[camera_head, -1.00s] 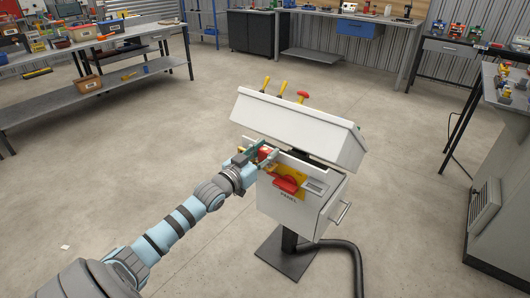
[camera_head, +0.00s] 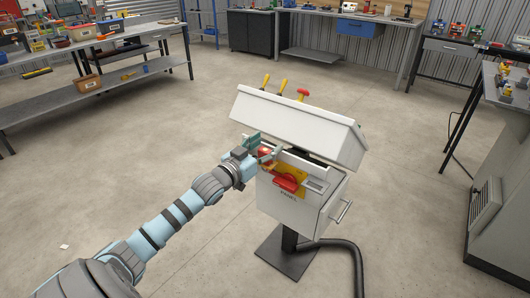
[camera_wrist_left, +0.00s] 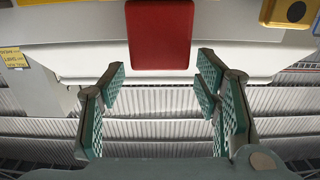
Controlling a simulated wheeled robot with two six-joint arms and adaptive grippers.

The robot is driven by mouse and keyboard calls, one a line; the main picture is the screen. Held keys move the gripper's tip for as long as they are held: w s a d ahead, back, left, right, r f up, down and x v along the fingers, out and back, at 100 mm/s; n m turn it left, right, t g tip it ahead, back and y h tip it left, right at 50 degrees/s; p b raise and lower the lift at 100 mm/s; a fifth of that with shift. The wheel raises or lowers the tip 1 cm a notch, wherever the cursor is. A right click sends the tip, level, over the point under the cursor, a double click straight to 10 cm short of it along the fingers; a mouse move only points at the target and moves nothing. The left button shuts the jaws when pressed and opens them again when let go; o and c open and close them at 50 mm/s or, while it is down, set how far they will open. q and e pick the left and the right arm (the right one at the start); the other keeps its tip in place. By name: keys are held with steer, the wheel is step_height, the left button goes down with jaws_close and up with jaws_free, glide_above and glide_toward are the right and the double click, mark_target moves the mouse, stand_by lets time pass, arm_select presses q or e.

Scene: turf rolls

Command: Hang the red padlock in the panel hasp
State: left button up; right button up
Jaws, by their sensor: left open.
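The white panel (camera_head: 328,203) stands on a post, with a red rotary handle (camera_head: 287,183) on a yellow plate on its front. The red padlock (camera_head: 264,154) is at the panel's left side, partly hidden behind my left gripper. In the left wrist view the red padlock (camera_wrist_left: 160,34) hangs in front of the white panel face, its upper part cut off by the frame edge. I cannot see its shackle or the hasp. My left gripper (camera_head: 262,147) is open, its green-padded fingers (camera_wrist_left: 165,90) apart with nothing between them, below the padlock in the wrist picture. My right gripper is out of view.
The panel's sloped white top (camera_head: 295,125) overhangs the front, with yellow and red tool handles behind it. A side handle (camera_head: 341,213) and a dark hose (camera_head: 350,255) are at its right. The floor around is clear; workbenches stand farther off.

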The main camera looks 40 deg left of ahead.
arm_select(q)
step_height(320, 180, up, 8)
steer(key=shift+f, duration=0.2)
stand_by(0.3)
